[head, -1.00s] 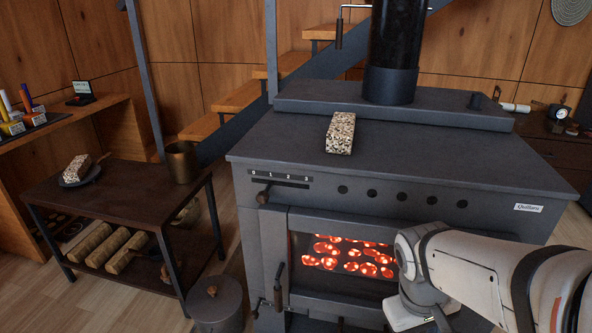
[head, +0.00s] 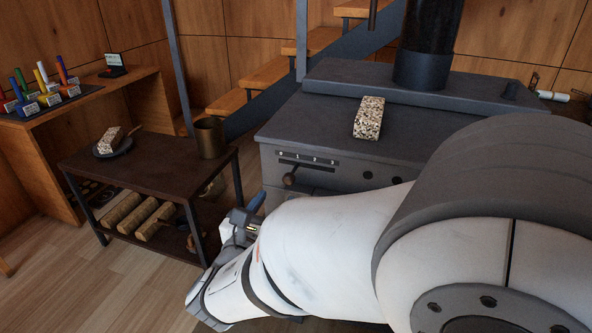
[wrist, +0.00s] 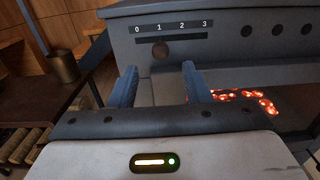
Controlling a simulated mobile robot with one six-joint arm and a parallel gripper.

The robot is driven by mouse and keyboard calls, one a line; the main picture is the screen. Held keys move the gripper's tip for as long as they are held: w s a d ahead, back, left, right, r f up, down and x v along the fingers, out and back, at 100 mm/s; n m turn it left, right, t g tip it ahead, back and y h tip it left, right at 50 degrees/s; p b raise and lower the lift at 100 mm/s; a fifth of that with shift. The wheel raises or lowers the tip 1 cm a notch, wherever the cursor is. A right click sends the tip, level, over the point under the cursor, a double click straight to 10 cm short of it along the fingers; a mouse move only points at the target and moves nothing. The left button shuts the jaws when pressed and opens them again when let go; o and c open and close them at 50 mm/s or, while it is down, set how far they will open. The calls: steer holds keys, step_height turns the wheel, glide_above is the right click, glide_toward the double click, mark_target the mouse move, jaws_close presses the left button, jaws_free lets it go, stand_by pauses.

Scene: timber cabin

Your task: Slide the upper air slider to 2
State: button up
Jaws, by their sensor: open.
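The upper air slider is a round dark knob (wrist: 160,50) in a slot on the stove front, under a scale (wrist: 172,26) marked 0 to 3. In the wrist view the knob sits below about the 1. The knob also shows in the head view (head: 289,181), at the stove's left end. My gripper (wrist: 158,82) is open and empty, with its two blue fingers pointing at the stove. The knob appears between and beyond the fingertips, apart from them. In the head view my arm hides most of the gripper and the lower stove front.
The stove (head: 440,145) carries a speckled block (head: 369,117) on top. Glowing coals (wrist: 245,98) show at right in the wrist view. A low dark table (head: 140,160) with a metal cup (head: 210,138) stands left of the stove. Open floor lies in front of that table.

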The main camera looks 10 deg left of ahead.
mark_target(287, 181)
steer(key=w, duration=0.2)
steer(key=w+b, duration=0.1)
steer(key=w, duration=0.2)
steer(key=w+b, duration=0.1)
steer(key=w, duration=0.1)
steer(key=shift+w+d, duration=0.25)
steer(key=shift+d, duration=0.05)
steer(key=shift+c, duration=0.5)
jaws_close()
